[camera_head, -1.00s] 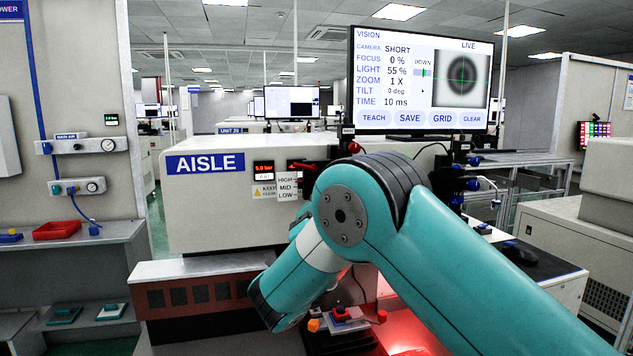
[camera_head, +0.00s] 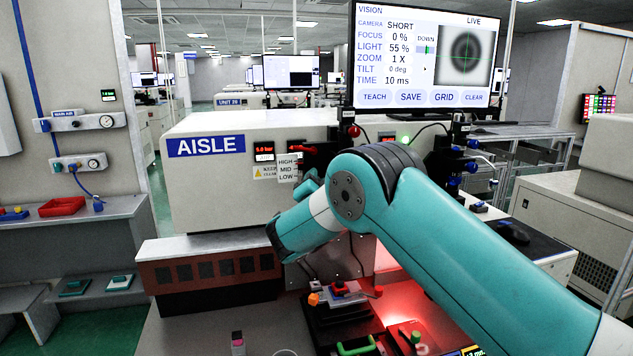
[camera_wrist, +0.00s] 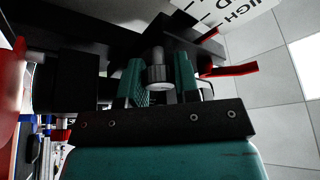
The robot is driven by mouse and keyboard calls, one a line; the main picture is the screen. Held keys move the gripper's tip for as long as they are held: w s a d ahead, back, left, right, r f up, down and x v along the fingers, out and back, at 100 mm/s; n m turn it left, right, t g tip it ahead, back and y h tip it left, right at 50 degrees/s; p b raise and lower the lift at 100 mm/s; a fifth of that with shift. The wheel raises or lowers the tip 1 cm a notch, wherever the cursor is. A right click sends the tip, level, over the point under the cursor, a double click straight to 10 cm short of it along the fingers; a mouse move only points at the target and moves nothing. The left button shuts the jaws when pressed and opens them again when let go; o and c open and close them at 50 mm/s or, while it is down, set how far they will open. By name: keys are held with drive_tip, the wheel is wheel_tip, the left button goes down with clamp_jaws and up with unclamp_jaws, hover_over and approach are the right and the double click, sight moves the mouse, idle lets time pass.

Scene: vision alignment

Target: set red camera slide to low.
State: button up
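The slide's scale plate (camera_head: 288,168), marked HIGH, MID and LOW, is on the front of the pale machine. A red piece (camera_head: 309,150) shows beside its HIGH mark, and a red pointer-like piece (camera_wrist: 232,69) shows below the plate in the wrist view. My gripper (camera_head: 309,187) is just right of the plate, partly hidden by my arm. In the wrist view my gripper's two teal fingers (camera_wrist: 159,82) stand apart. A grey round knob (camera_wrist: 158,74) shows between them; contact is not clear. The slide's exact setting cannot be told from the wrist view.
The monitor (camera_head: 424,55) above reads CAMERA SHORT with an arrow marked DOWN. Below my arm are a small fixture with an orange knob (camera_head: 314,299), a green handle (camera_head: 357,346) and a red-lit surface. Cables and blue-knobbed fittings (camera_head: 472,167) stand at right.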

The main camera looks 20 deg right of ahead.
clamp_jaws()
wheel_tip(320, 180, down, 4)
drive_tip(key=b, duration=0.6)
drive_tip(key=shift+f+b, duration=0.2)
drive_tip(key=shift+b, duration=0.15)
drive_tip(key=o, duration=0.8)
unclamp_jaws()
drive_tip(key=shift+o, duration=0.2)
drive_tip(key=shift+r, duration=0.1)
